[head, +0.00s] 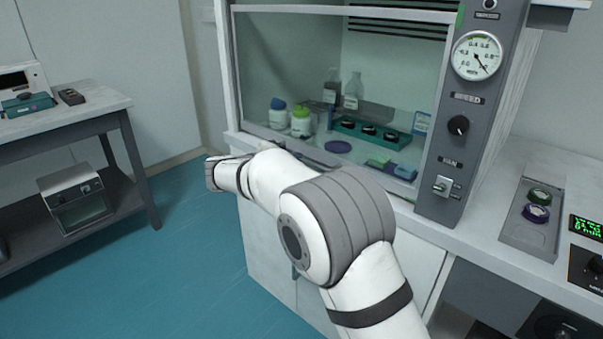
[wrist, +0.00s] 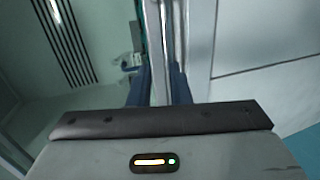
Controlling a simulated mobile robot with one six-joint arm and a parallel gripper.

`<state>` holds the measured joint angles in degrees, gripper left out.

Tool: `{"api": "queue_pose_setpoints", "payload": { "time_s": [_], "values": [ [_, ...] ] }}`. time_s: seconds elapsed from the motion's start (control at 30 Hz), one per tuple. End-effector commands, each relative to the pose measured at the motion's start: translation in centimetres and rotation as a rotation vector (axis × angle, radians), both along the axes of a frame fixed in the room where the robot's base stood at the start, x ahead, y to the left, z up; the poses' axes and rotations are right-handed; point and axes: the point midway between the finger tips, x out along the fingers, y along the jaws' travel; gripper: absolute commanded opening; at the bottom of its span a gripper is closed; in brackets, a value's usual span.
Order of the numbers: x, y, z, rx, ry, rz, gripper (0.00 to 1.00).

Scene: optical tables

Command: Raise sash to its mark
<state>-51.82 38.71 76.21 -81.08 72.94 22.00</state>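The fume hood's glass sash (head: 290,75) shows in the head view, with bottles and trays behind it. A pale rail (head: 395,183) runs along the bottom of the hood front, close to the sill. A green mark (head: 460,16) is on the right post, near the top. In the head view my gripper is hidden behind my arm, near the left part of this rail. In the wrist view my gripper (wrist: 160,88) has two dark blue fingers close together, with the pale sash rail (wrist: 154,25) between them. They look shut on it; the contact itself is partly hidden.
The post right of the sash carries a dial gauge (head: 477,55), a black knob (head: 458,125) and a switch (head: 443,186). A control tray (head: 520,236) lies on the right bench. A side table (head: 85,115) stands at left. The teal floor (head: 180,265) between is clear.

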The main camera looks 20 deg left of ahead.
Motion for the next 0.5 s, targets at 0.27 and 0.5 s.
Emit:
{"api": "queue_pose_setpoints", "payload": {
  "time_s": [0.27,0.5],
  "values": [
    [0.8,2.9,-1.7,-0.026,-0.056,0.047,0.17],
    [4.1,1.6,-2.5,-0.026,-0.054,0.053,0.17]
  ]
}}
